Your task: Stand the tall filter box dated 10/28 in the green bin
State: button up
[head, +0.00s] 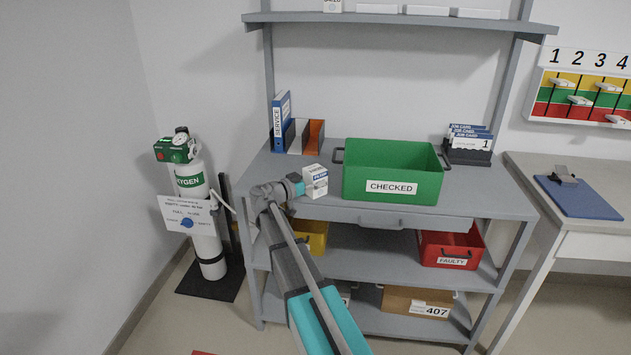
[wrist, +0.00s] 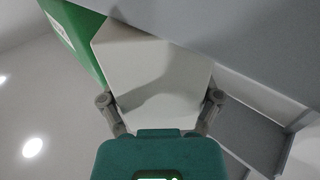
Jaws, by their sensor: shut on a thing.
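A white filter box (head: 315,181) with a blue printed label is at the left of the green bin in the head view. Its date is too small to read. My gripper (head: 299,187) is shut on the box from the left. In the wrist view the white box (wrist: 150,80) fills the space between the two fingers of my gripper (wrist: 162,105). The green bin (head: 391,187), labelled CHECKED, stands on the bench top, close to the right of the box. It also shows in the wrist view (wrist: 80,35). The bin's inner floor is mostly hidden.
The grey bench (head: 480,194) holds a blue SERVICE binder (head: 280,121) and a job card rack (head: 468,148) at the back. A yellow bin (head: 315,238) and a red FAULTY bin (head: 450,247) sit below. An oxygen cylinder (head: 203,225) stands at left. An upper shelf (head: 400,20) overhangs.

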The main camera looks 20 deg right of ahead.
jog(key=shift+f, duration=0.15)
jog(key=o, duration=0.9)
jog(key=shift+r, duration=0.2)
jog(key=a, duration=0.4)
jog(key=s+a, duration=0.1)
jog(key=a, duration=0.3)
jog(key=s+a, duration=0.1)
jog(key=a, duration=0.3)
jog(key=shift+s, duration=0.15)
jog(key=shift+d, duration=0.1)
